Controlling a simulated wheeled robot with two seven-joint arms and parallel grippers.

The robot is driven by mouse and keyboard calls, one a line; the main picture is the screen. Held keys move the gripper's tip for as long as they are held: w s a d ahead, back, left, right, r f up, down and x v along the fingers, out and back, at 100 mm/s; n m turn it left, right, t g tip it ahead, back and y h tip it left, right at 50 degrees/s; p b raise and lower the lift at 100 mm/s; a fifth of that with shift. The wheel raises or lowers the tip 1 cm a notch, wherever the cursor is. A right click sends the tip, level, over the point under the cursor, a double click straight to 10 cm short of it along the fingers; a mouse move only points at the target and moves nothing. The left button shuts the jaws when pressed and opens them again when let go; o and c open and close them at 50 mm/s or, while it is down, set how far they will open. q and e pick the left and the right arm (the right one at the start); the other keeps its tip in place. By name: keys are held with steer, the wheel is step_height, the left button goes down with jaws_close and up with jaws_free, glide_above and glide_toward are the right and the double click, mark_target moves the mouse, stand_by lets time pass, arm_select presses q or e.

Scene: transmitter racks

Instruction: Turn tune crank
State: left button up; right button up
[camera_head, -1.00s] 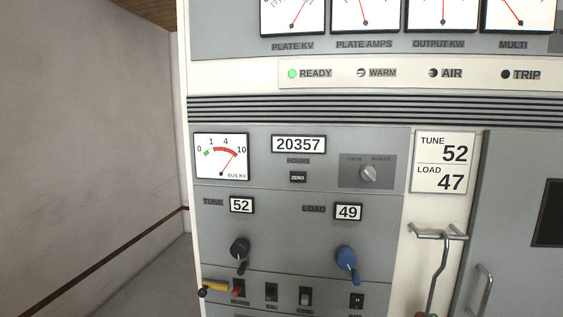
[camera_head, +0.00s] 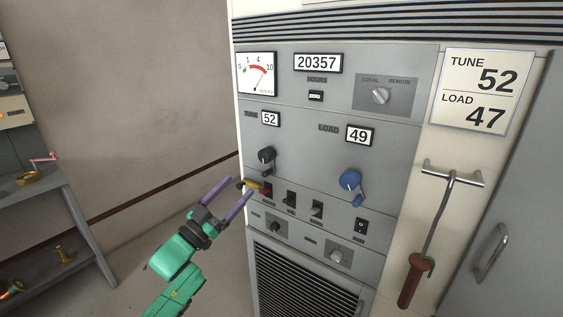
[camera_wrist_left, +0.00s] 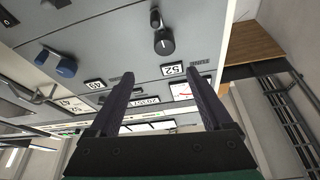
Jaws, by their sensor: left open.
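The black tune crank (camera_head: 266,156) sits on the grey panel, with its handle hanging down, below a tune counter (camera_head: 270,119) reading 52. It also shows in the left wrist view (camera_wrist_left: 163,40), upside down, beyond the fingertips. The blue load crank (camera_head: 350,181) is to its right, under a load counter (camera_head: 359,135) reading 49. A white card (camera_head: 484,92) reads TUNE 52, LOAD 47. My right gripper is not in view.
A hooked rod with a brown handle (camera_head: 411,280) hangs at right. A grey bench (camera_head: 56,205) with a pink crank stands at far left. Floor between is clear.

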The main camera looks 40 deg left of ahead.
arm_select(q)
steer(key=p, duration=0.2)
glide_toward(263, 158)
steer(key=r+x, duration=0.1)
steer(key=x, duration=0.8)
steer(key=shift+w+f+p, duration=0.2)
steer(key=shift+w+p, duration=0.15)
steer(key=shift+p, duration=0.05)
steer(key=shift+w+a, duration=0.1)
steer(key=shift+w, duration=0.25)
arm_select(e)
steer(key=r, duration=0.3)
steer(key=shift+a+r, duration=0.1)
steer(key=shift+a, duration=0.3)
arm_select(q)
steer(key=shift+c, duration=0.3)
